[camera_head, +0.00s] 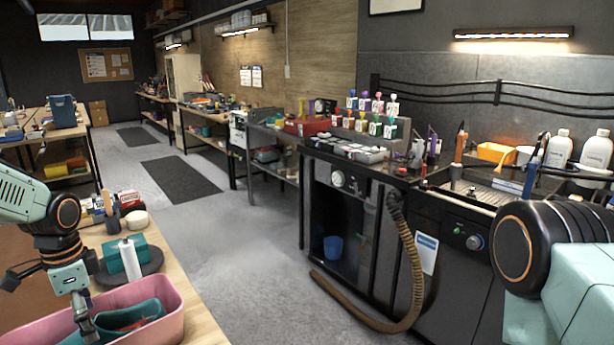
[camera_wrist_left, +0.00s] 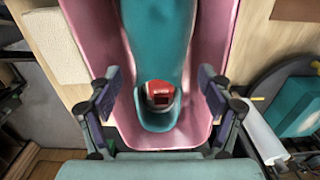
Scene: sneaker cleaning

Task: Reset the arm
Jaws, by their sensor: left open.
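My left gripper (camera_head: 87,325) hangs over the pink tub (camera_head: 170,310) at the lower left of the head view. In the left wrist view the gripper (camera_wrist_left: 160,100) is open, with its two fingers apart on either side of a teal shoe-like item (camera_wrist_left: 157,35). That item has a red part (camera_wrist_left: 158,94) inside it and lies in the pink tub (camera_wrist_left: 90,30). Nothing is between the finger pads that I can tell is gripped. My right arm shows at the right edge of the head view, but its gripper is out of view.
A white roll (camera_head: 130,260) and a teal block (camera_head: 120,258) stand on a dark round base beside the tub on the wooden table (camera_head: 195,305). A black workbench (camera_head: 350,240) with bottles and a brown hose (camera_head: 412,270) stands at right. The grey floor (camera_head: 250,270) between is clear.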

